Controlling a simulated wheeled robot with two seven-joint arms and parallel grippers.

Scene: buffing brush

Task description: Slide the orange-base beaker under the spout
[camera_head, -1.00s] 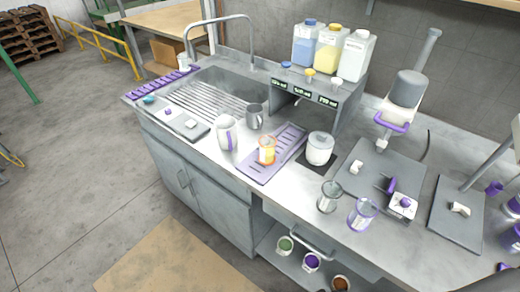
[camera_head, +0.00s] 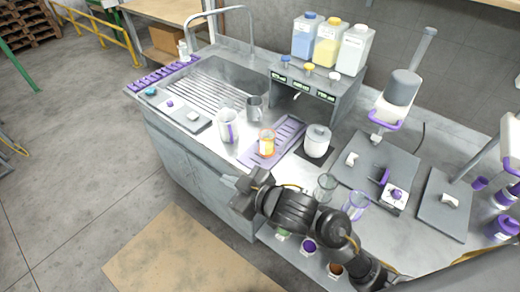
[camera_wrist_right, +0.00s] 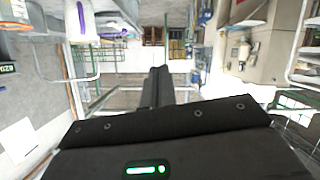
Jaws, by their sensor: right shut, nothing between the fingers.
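The orange-base beaker (camera_head: 267,145), clear with orange-yellow at its rim and inside, stands upright on a purple ribbed mat (camera_head: 247,155) in front of the dispenser. The dispenser (camera_head: 345,108) is a grey stand with small displays and an open space below; its spouts are too small to make out clearly. My right gripper (camera_head: 243,200) is at the counter's front edge, nearer the camera than the beaker and apart from it. Its fingers (camera_wrist_right: 158,80) are closed together with nothing between them in the right wrist view. My left gripper is not in view.
A white pitcher with a purple stripe (camera_head: 227,126) and a grey mug (camera_head: 254,108) stand left of the beaker. A white lidded pot (camera_head: 317,141) stands to its right. Clear beakers (camera_head: 356,205) stand near my right forearm. The sink (camera_head: 225,85) is behind left.

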